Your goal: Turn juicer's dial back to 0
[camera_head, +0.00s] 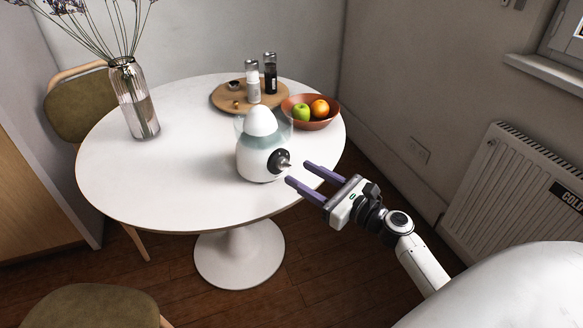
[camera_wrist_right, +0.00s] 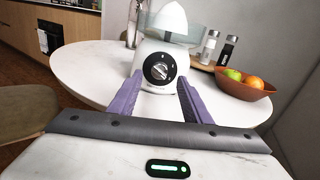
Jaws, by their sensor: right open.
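The white juicer (camera_head: 252,160) stands upright near the front right of the round white table. Its black dial (camera_head: 279,161) faces my right gripper. In the right wrist view the juicer (camera_wrist_right: 153,49) is straight ahead, and the dial (camera_wrist_right: 160,69) shows a silver knob with its ridge tilted; the marks are too small to read. My right gripper (camera_head: 301,174) is open, its two purple fingers pointing at the dial from a short distance, with nothing between them. It also shows in the right wrist view (camera_wrist_right: 158,92). My left gripper is not in view.
A terracotta bowl (camera_head: 322,124) with fruit and a round wooden board (camera_head: 228,101) with two shakers stand behind the juicer. A glass vase (camera_head: 135,100) stands at the left. The table front (camera_head: 180,195) is clear. Chairs stand around; a radiator (camera_head: 515,185) is at the right.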

